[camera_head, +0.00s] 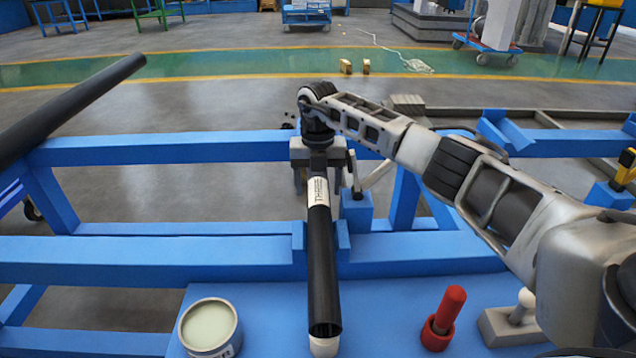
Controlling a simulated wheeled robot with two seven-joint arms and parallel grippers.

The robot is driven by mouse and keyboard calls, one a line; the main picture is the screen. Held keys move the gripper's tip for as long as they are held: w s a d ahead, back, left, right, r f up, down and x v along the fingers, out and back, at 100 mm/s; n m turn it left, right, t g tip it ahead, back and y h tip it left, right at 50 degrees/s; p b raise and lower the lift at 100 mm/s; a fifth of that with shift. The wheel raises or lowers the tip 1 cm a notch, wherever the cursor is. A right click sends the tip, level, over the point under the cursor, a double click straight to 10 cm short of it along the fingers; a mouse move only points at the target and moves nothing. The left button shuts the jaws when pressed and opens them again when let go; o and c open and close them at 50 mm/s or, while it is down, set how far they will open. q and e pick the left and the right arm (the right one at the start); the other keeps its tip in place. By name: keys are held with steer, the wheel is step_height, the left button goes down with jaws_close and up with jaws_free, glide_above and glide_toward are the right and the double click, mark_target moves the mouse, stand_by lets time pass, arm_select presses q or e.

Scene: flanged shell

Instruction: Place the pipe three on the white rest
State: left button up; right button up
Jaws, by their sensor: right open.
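Pipe three (321,260) is a black tube with a white label reading "THREE". It lies lengthwise toward me across the blue frame, between small blue upright plates. Its open near end is at the white rest (323,347), a small white piece mostly hidden under the pipe; I cannot tell whether they touch. My right gripper (318,172) is open over the far part of the pipe, just beyond the label, with its fingers at either side. The pipe's far end is hidden by the gripper. My left gripper is not in view.
Another black pipe (65,108) slants across the frame (150,250) at left. On the near blue surface stand a round tin (209,326), a red-handled tool (446,312) and a grey block with a white knob (511,322). My right arm spans the right side.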

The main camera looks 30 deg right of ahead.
mark_target(318, 179)
step_height(318, 179, up, 6)
steer(key=shift+p, duration=0.7)
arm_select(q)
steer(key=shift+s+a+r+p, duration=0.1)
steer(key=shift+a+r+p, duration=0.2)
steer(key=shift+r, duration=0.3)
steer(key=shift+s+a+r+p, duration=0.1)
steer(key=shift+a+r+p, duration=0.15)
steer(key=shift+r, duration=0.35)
arm_select(e)
step_height(318, 179, up, 6)
steer(key=shift+r, duration=0.15)
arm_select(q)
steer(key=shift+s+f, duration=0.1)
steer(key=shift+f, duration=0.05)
